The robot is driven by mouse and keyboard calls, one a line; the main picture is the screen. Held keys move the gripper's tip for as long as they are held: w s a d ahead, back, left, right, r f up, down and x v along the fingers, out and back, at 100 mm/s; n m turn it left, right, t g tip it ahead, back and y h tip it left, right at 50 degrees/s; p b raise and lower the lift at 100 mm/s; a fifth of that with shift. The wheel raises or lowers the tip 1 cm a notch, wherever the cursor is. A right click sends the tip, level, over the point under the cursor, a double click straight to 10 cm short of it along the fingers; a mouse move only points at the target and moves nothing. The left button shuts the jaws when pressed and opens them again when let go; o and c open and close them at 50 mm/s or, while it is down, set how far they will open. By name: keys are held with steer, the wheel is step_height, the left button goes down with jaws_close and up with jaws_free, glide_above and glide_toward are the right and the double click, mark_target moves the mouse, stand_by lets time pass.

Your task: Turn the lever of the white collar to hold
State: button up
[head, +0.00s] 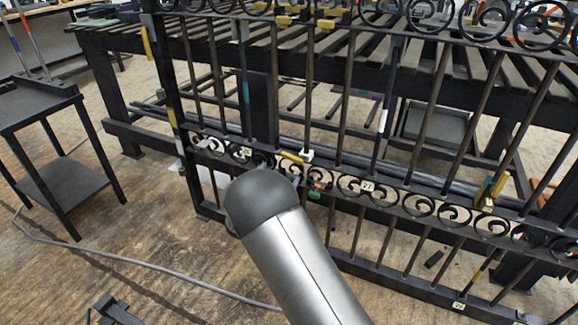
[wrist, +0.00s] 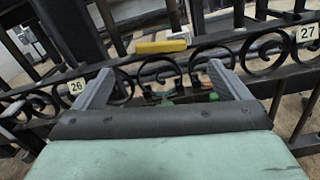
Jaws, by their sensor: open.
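The white collar (head: 307,155) sits on an upright bar of the black scroll gate (head: 400,193), just above the scroll band. Its yellow lever (head: 291,157) points to the left, roughly level. In the wrist view the white collar (wrist: 180,37) and the yellow lever (wrist: 158,47) lie beyond the fingertips, above the scrolls. My gripper (wrist: 163,82) is open and empty, with its two fingers spread in front of the scroll band, below the lever.
Number tags 26 (wrist: 76,87) and 27 (wrist: 306,33) flank the spot. Green and orange parts (head: 318,190) sit low by the scrolls. Another yellow-levered piece (head: 490,190) is farther right on the gate. A dark side table (head: 40,105) stands left; a cable (head: 150,265) crosses the floor.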

mark_target(291, 159)
steer(key=b+x, duration=0.2)
steer(key=x, duration=0.6)
steer(key=shift+w+d+f, duration=0.1)
steer(key=shift+w+d, duration=0.05)
steer(key=shift+w, duration=0.1)
